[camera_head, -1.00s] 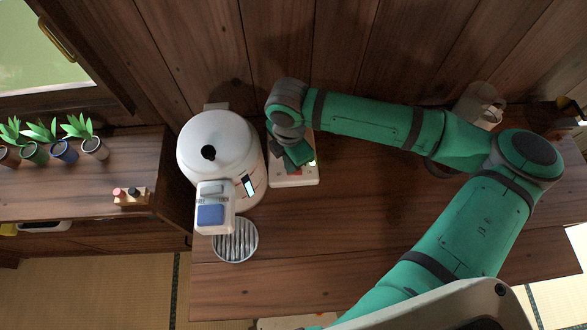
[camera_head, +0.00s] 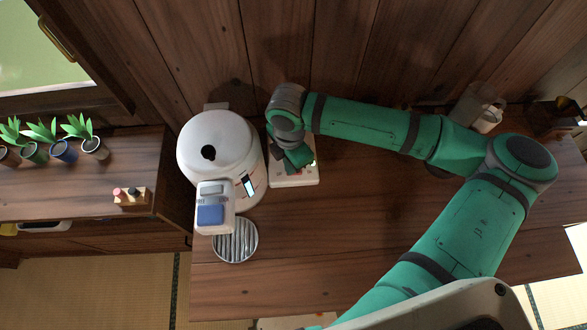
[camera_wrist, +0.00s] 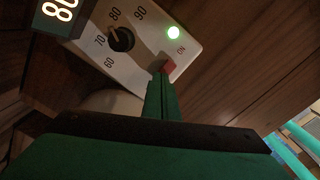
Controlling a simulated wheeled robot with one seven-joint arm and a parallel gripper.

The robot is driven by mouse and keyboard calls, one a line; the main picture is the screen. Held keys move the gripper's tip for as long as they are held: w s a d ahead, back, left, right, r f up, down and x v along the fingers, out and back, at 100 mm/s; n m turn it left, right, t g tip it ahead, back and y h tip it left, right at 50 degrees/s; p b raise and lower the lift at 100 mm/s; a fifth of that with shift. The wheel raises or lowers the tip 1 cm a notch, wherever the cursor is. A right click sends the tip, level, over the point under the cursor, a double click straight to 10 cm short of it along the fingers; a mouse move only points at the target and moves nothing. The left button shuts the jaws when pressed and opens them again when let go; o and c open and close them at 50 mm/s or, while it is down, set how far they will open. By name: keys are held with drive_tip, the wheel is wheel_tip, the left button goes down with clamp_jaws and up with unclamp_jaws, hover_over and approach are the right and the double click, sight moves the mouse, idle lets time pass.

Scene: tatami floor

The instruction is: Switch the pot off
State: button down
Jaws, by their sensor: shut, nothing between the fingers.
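The white pot (camera_head: 218,150) with a black lid knob and a blue dispenser button stands on the wooden counter. Its white control panel (camera_head: 293,174) lies to its right; in the wrist view the panel (camera_wrist: 150,72) shows a black dial with 60 to 90 marks, a lit green lamp (camera_wrist: 173,32) and a red switch (camera_wrist: 168,64) beside the word ON. My gripper (camera_wrist: 163,78) is shut and empty, its tips at the red switch; I cannot tell whether they touch it. In the head view my gripper (camera_head: 299,157) is over the panel.
A round metal grate (camera_head: 235,240) lies in front of the pot. A wooden wall (camera_head: 340,60) rises close behind the panel.

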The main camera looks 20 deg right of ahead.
wheel_tip(320, 180, up, 7)
idle(1.1)
idle(0.5)
